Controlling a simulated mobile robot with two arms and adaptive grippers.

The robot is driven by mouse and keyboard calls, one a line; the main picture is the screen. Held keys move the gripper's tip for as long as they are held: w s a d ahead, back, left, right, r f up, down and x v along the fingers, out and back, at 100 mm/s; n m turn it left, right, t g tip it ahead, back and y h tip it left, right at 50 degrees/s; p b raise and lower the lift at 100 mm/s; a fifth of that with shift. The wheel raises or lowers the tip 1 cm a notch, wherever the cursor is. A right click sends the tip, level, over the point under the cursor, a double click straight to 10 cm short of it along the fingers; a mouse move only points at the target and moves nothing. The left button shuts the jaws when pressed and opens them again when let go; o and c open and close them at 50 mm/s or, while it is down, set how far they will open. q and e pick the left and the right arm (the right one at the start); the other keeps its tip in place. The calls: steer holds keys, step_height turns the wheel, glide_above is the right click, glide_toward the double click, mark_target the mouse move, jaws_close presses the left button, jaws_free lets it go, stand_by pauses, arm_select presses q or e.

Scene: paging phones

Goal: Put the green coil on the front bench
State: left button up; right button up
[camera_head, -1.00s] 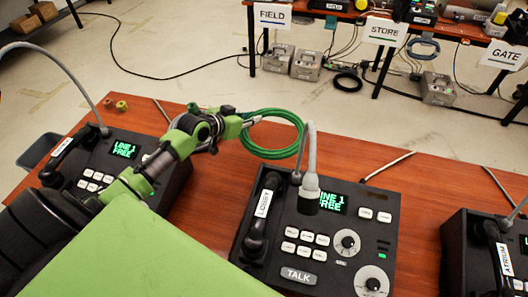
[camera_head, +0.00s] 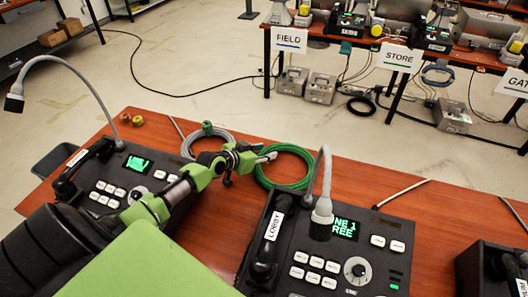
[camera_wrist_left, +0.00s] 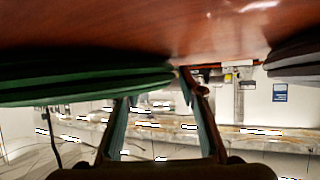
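The green coil (camera_head: 284,184) is a ring of cable low over the red-brown front bench (camera_head: 348,166), behind the lobby phone. I cannot tell whether it touches the wood. My left gripper (camera_head: 268,156) is at its far left rim, with its fingers closed in around the cable bundle. In the left wrist view the coil (camera_wrist_left: 70,85) shows nearly edge-on at the left, and its right end lies at the tips of my left gripper (camera_wrist_left: 158,85). The coil hides one fingertip. My right gripper is out of view.
The lobby phone (camera_head: 330,268) with its bent grey lamp stands just in front of the coil. Another phone (camera_head: 105,190) stands at the left. A grey coil (camera_head: 222,135) lies behind my left arm. A far bench (camera_head: 325,40) carries the FIELD and STORE signs.

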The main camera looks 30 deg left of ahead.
arm_select(q)
steer(key=shift+r, duration=0.15)
steer(key=p+v, duration=0.1)
steer(key=v, duration=0.9)
steer(key=shift+s, duration=0.3)
steer(key=shift+s+a+r, duration=0.1)
steer(key=shift+s+r, duration=0.35)
steer(key=shift+s, duration=0.15)
